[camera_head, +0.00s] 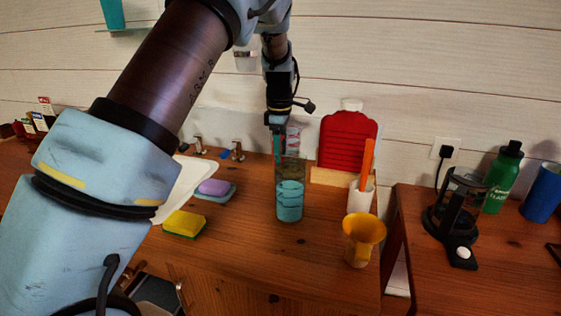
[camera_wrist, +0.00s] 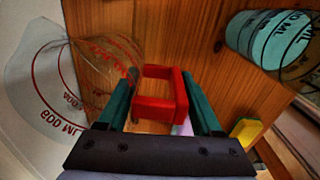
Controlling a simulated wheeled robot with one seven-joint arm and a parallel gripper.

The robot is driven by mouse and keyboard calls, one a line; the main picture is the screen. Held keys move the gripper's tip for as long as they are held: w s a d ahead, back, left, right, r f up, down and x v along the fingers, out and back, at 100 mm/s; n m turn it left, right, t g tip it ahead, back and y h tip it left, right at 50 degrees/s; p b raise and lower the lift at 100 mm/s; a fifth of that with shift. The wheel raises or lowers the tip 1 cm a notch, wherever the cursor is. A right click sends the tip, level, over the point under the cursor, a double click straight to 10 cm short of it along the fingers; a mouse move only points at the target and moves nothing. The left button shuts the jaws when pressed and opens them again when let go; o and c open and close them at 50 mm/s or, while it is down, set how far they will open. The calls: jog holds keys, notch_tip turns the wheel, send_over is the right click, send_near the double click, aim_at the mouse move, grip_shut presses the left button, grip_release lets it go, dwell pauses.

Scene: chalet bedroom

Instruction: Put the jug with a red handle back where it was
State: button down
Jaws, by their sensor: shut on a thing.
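The clear jug with red markings and a red handle shows at the left of the wrist view (camera_wrist: 95,65). Its square red handle (camera_wrist: 153,108) lies between the two teal fingers of my gripper (camera_wrist: 159,76), which is shut on it. In the head view my gripper (camera_head: 279,145) points down over the wooden counter (camera_head: 240,260), and a small part of the clear jug (camera_head: 293,136) shows just behind it. The rest of the jug is hidden there, and I cannot tell whether its base touches anything.
A teal measuring container (camera_head: 290,203) stands just in front of my gripper. A yellow funnel-topped cup (camera_head: 363,240), a white cup (camera_head: 361,197) with an orange utensil and a red ribbed bottle (camera_head: 347,142) stand to its right. Sponges (camera_head: 184,224) and a white tray (camera_head: 172,190) lie left.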

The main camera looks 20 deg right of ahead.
jog(key=shift+f+p, duration=0.4)
jog(key=shift+f, duration=1.4)
jog(key=shift+f, duration=0.2)
jog(key=shift+c, duration=0.2)
grip_release()
notch_tip(320, 180, up, 12)
jog(key=shift+s+a+r+b, duration=0.15)
jog(key=shift+r+b, duration=0.05)
jog(key=shift+b, duration=0.9)
jog(key=s+a+f+m, duration=0.2)
jog(key=s+a+m, duration=0.15)
jog(key=a, duration=1.05)
jog(key=s+a+f+m, duration=0.2)
jog(key=a+m, duration=0.2)
jog(key=a, duration=1.1)
jog(key=s+a+f+m+t, duration=0.1)
jog(key=s+a+f+m, duration=0.2)
jog(key=s+a, duration=0.4)
jog(key=shift+s+a+m, duration=0.3)
jog(key=shift+s+m, duration=0.35)
jog(key=shift+s, duration=0.55)
